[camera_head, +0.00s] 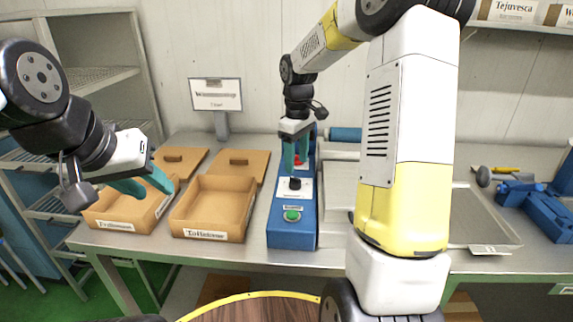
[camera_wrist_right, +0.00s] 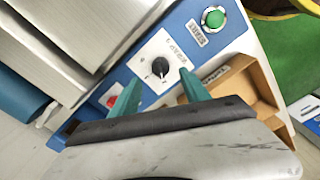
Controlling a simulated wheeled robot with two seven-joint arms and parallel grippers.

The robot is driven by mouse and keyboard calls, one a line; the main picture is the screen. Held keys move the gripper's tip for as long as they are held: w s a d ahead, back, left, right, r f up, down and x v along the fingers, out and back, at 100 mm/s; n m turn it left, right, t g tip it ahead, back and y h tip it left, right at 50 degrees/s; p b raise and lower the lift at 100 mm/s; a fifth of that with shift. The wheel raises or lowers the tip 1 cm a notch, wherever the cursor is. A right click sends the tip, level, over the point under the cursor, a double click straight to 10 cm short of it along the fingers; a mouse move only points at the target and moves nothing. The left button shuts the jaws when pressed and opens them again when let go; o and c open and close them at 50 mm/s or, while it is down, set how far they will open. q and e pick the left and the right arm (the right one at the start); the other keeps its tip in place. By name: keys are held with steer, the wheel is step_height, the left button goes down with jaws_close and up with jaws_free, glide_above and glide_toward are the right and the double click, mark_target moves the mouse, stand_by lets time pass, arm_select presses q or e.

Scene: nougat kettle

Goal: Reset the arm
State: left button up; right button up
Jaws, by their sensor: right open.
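My right gripper (camera_head: 296,168) is open above a blue control box (camera_head: 280,234) on the table. Its two teal fingers also show apart in the right wrist view (camera_wrist_right: 158,95). Between and beyond the fingertips is a black knob (camera_wrist_right: 160,67) on a white plate; it also shows in the head view (camera_head: 295,183). I cannot tell whether a fingertip touches the knob. A green button (camera_head: 292,215) sits at the box's near end and a red button (camera_wrist_right: 113,100) at its far end. My left gripper (camera_head: 150,188) is open and empty over the left cardboard box.
Two open cardboard boxes, the left one (camera_head: 97,224) and the right one (camera_head: 240,227), stand left of the control box, lids behind them. A sign (camera_head: 215,94) stands at the back. A metal tray (camera_head: 497,232) and blue tools (camera_head: 548,212) lie to the right.

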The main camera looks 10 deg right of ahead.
steer(key=shift+r, duration=0.75)
steer(key=shift+r, duration=0.1)
steer(key=s+a+r+m+t+y, duration=0.1)
steer(key=s+r+m+t, duration=0.2)
steer(key=s, duration=0.9)
steer(key=s+a+r+m+t+y, duration=0.1)
steer(key=s+r+m+t, duration=0.2)
steer(key=s, duration=0.9)
step_height(320, 180, up, 4)
steer(key=shift+a+m, duration=0.3)
steer(key=shift+m, duration=0.9)
